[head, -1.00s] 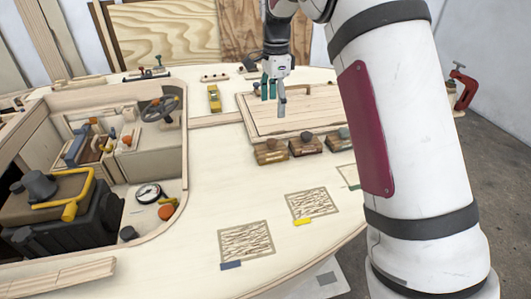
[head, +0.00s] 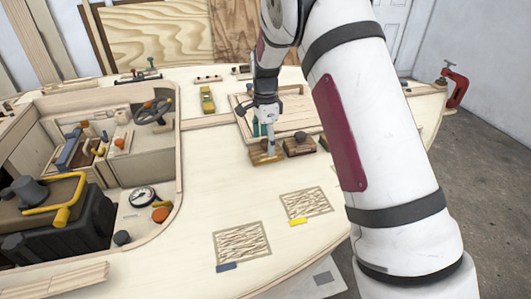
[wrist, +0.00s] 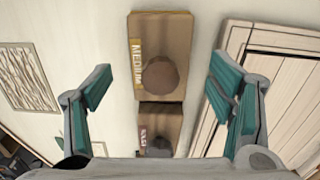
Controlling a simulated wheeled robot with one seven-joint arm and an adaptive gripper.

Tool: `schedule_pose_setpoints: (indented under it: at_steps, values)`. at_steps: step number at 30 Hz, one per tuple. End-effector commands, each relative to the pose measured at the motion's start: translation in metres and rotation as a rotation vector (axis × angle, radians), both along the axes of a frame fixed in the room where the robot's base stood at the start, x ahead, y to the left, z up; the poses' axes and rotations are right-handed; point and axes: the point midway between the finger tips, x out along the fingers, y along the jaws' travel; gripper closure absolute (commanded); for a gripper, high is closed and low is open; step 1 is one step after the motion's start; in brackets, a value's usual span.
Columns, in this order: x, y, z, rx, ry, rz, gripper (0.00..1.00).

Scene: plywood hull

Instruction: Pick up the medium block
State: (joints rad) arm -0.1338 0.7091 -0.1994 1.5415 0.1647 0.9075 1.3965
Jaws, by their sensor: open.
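The medium block (head: 259,160) is a brown wooden block with a round dark brown knob. It is the leftmost of the blocks in a row on the pale deck, and my gripper partly hides it in the head view. In the wrist view the medium block (wrist: 175,40) lies at top centre, with a yellow "MEDIUM" label along its left edge. My gripper (head: 264,139) is open and empty over it. In the wrist view its green-padded fingers (wrist: 160,88) stand wide apart, left and right of the knob, with no visible contact.
A similar block (head: 299,147) sits close to the right of the medium block; another beyond it is mostly hidden by my arm. A raised plank hatch (head: 290,118) lies behind. An open cockpit (head: 130,150) is left.

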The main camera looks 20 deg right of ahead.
Motion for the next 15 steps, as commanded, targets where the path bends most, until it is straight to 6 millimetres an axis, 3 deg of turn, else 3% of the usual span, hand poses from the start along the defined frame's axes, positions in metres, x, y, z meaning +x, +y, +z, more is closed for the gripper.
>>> schedule_pose_setpoints:
  at_steps: [3,11,15]
  values:
    - [-0.0002,-0.0007,-0.0115,0.0,0.002,-0.001,0.24]
    - [0.0001,-0.0008,-0.0133,0.0,0.0,-0.001,0.24]
    - [0.0001,-0.0007,-0.0131,0.0,0.0,-0.001,0.54]
